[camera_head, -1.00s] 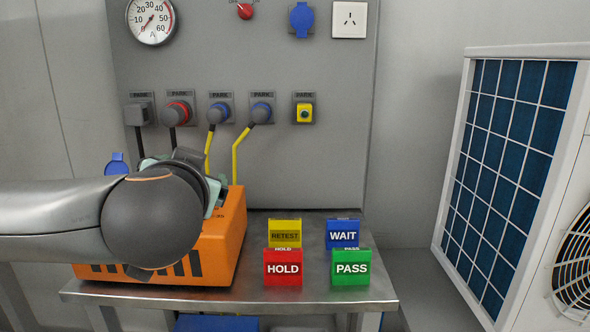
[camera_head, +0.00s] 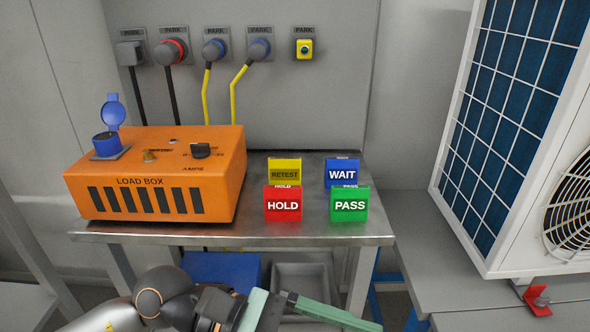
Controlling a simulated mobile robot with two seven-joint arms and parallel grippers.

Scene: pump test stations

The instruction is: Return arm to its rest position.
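My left arm (camera_head: 165,296) comes in low from the left, in front of and below the front edge of the metal table. My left gripper (camera_head: 335,312), with pale green parts, points right at the bottom edge of the view. Part of it is cut off, so I cannot tell whether it is open or shut. I see nothing held in the visible part. My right arm and gripper are not in view.
The metal table (camera_head: 300,228) bears the orange load box (camera_head: 215,178) and RETEST (camera_head: 284,172), WAIT (camera_head: 342,174), HOLD (camera_head: 283,205) and PASS (camera_head: 349,205) blocks. A blue bin (camera_head: 222,267) and grey bin (camera_head: 302,280) sit below. A panelled unit (camera_head: 505,120) stands right.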

